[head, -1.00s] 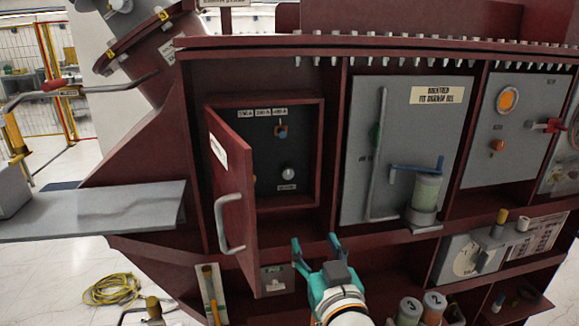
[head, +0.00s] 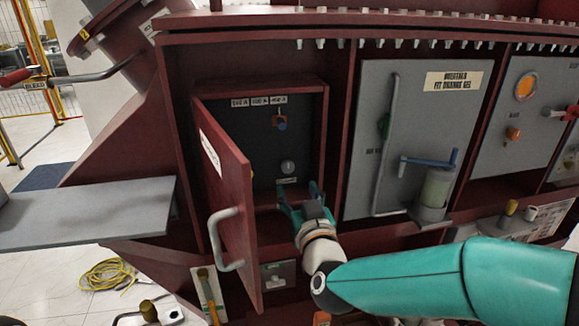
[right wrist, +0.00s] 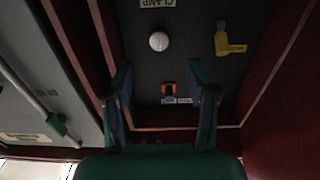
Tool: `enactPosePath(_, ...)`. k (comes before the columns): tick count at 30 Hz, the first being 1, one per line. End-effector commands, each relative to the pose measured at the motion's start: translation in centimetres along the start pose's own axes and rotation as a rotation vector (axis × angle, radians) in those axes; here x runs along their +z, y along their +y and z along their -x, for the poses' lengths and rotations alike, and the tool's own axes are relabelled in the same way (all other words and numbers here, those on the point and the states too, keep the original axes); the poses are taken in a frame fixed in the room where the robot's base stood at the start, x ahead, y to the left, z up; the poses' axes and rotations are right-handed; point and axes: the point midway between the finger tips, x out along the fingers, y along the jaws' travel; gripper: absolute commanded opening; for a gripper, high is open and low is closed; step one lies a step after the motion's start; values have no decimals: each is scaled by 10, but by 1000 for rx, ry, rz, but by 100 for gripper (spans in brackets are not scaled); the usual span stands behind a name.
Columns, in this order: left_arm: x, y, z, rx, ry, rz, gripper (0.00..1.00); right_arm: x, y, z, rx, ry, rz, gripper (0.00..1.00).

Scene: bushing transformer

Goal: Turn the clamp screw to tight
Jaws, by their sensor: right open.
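The clamp screw, a round pale knob (head: 288,167), sits low on the dark back panel of an open red box. The right wrist view shows the clamp screw (right wrist: 158,41) beside an upside-down label reading CLAMP (right wrist: 157,3). My right gripper (head: 300,190) is open and empty at the box's lower opening, just below and in front of the knob, apart from it. In the right wrist view its two fingers (right wrist: 160,85) stand either side of an orange and blue selector (right wrist: 168,92), nearer the camera than the panel. My left gripper is out of view.
The box's red door (head: 228,190) stands open on the left, with a pale handle (head: 224,240). A yellow lever (right wrist: 222,40) is on the panel. Right of the box is a grey panel (head: 380,80) with a blue lever (head: 430,160).

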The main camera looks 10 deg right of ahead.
Motion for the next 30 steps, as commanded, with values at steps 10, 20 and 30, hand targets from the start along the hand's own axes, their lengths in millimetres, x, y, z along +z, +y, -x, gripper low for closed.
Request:
enactPosePath(10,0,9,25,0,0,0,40,-2,2,-67,3,-2,0,58)
enactPosePath(20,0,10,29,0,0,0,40,0,2,-85,3,0,0,58)
enactPosePath(30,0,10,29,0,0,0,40,0,2,-85,3,0,0,35)
